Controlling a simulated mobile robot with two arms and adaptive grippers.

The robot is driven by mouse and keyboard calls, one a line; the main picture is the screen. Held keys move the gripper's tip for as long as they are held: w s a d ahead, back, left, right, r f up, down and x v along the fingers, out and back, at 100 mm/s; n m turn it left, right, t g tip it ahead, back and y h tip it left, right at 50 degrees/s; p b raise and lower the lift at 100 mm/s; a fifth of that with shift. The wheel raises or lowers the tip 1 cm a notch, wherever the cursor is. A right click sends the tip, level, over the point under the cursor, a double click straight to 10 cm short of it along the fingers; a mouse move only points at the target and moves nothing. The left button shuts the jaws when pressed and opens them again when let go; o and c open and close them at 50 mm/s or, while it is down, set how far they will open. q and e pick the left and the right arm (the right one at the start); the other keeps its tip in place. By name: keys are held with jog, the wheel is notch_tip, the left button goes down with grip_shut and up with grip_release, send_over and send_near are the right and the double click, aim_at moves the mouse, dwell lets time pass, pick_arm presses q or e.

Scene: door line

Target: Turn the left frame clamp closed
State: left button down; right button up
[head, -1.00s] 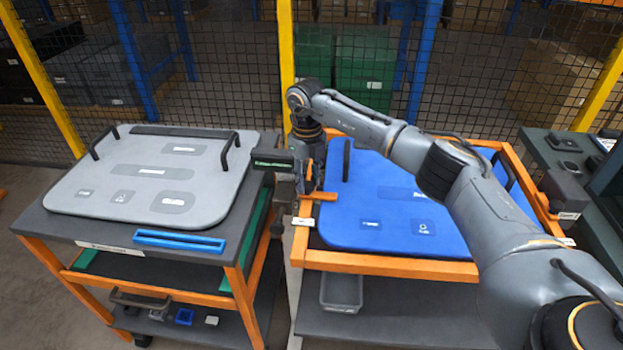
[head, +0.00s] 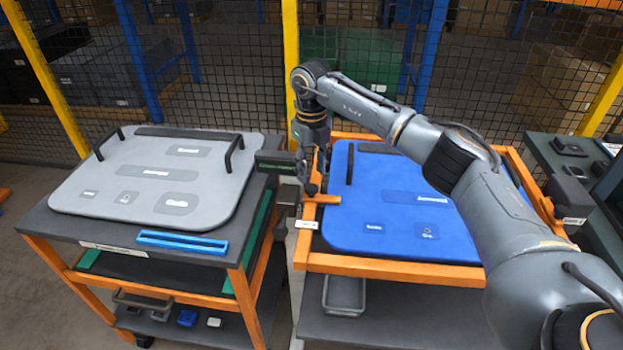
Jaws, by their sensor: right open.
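A blue door panel (head: 385,225) lies flat in an orange frame (head: 400,267) on the right cart. The left frame clamp (head: 287,193) is a dark block at the frame's left side. Its orange lever (head: 323,199) points right, over the panel's edge. My right gripper (head: 317,177) points down just above and behind the lever. It is open, and its fingers partly overlap the clamp in the picture; I cannot tell whether they touch the lever. The right frame clamp (head: 568,195) is at the frame's right side. My left gripper is not in view.
A grey panel (head: 150,175) with black handles lies on the left cart, with a blue bar (head: 182,242) at its front edge. A narrow gap separates the carts. A mesh fence with a yellow post (head: 291,60) stands behind. A grey bin (head: 343,295) sits on the lower shelf.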

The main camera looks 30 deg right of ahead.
aim_at(312, 187)
notch_tip(312, 187, up, 8)
jog(key=shift+f, duration=0.15)
dwell(0.6)
